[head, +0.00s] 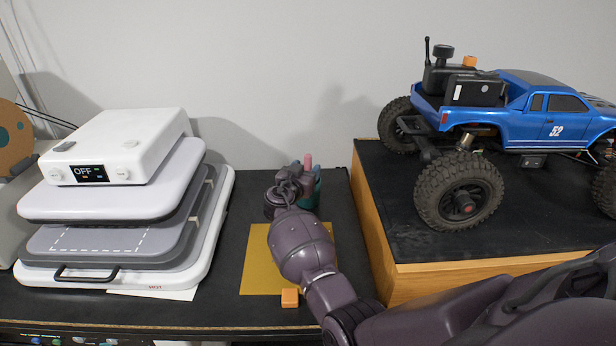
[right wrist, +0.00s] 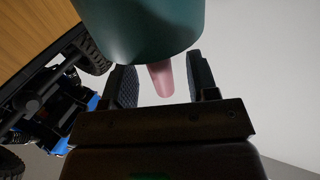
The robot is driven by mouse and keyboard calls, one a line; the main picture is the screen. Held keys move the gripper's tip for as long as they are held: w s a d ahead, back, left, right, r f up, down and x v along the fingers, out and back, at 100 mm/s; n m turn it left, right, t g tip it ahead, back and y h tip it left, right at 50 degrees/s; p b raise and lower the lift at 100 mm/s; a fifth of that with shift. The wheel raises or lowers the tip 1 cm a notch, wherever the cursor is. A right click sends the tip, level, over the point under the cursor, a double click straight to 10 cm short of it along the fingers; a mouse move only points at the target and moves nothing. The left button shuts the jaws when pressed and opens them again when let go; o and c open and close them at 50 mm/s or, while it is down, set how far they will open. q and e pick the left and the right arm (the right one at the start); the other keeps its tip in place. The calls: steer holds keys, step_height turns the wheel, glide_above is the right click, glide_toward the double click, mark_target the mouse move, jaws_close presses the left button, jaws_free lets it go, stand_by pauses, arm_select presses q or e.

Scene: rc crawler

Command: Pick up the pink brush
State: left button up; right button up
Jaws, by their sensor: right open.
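The pink brush (head: 308,160) stands in a teal cup (head: 317,190) at the back of the dark table; only its upper end shows above the cup. My right gripper (head: 291,184) is beside the cup and partly covers it. In the right wrist view the teal cup (right wrist: 140,28) fills the top, and the pink brush (right wrist: 161,80) extends from it into the gap between the two open fingers. Bare space shows on both sides of the brush, so the fingers are apart from it. My left gripper is not in view.
A yellow mat (head: 262,262) with a small orange block (head: 290,298) lies under my right arm. A white heat press (head: 130,150) stands left. A wooden platform (head: 378,240) carrying a blue RC truck (head: 530,110) stands right. The wall is close behind the cup.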

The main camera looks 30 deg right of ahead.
steer(key=shift+x, duration=0.8)
jaws_close()
steer(key=shift+r, duration=0.1)
